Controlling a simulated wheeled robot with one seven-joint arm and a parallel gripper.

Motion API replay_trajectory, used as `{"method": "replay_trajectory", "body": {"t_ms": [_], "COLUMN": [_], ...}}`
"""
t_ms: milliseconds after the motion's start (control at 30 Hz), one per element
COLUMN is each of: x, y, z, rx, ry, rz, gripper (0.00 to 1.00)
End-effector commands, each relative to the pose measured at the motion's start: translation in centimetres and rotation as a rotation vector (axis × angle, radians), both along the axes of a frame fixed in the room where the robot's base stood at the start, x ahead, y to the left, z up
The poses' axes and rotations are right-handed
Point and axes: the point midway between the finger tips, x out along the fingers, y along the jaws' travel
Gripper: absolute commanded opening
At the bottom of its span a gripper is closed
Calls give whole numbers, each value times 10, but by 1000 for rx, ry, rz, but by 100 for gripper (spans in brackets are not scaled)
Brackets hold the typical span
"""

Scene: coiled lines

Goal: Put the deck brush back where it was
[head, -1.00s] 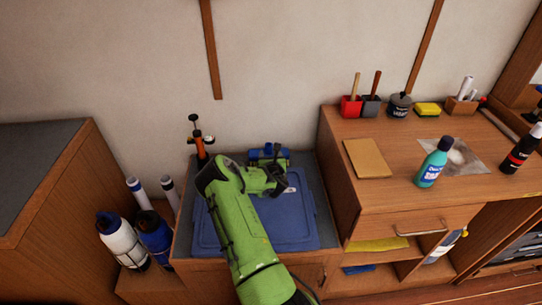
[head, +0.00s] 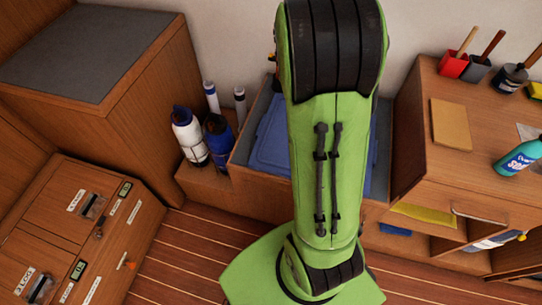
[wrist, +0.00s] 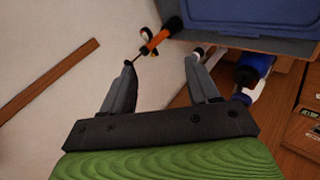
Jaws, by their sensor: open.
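I cannot make out a deck brush for certain in either view. My gripper (wrist: 160,75) is open in the wrist view, with nothing between its two dark fingers. Just beyond the left fingertip is an orange and black pump-like tool (wrist: 155,42); whether it touches the finger I cannot tell. In the head view my green arm stands across the middle and hides my gripper and much of the low cabinet top. A blue lid or tray (head: 270,140) shows beside the arm, and also at the top of the wrist view (wrist: 245,12).
White and blue bottles (head: 190,135) stand left of the low cabinet, with rolled tubes (head: 211,97) behind. The left grey cabinet top (head: 85,60) is clear.

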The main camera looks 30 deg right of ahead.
Motion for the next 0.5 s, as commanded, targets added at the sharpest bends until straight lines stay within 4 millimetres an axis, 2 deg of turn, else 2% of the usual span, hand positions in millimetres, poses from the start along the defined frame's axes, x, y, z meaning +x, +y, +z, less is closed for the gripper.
{"method": "replay_trajectory", "body": {"t_ms": [33,100,167,233,300,400,500], "x": [-12,-37,-66,-107,-149,-199,-226], "y": [36,86,127,168,199,225,235], "z": [24,48,64,79,85,85,81], "rx": [126,309,447,581,677,751,778], "ry": [-53,-87,-92,-82,-59,-28,-10], "rz": [-30,-83,-127,-184,-246,-330,-386], "gripper": [60,60,60,60,60,60,60]}}
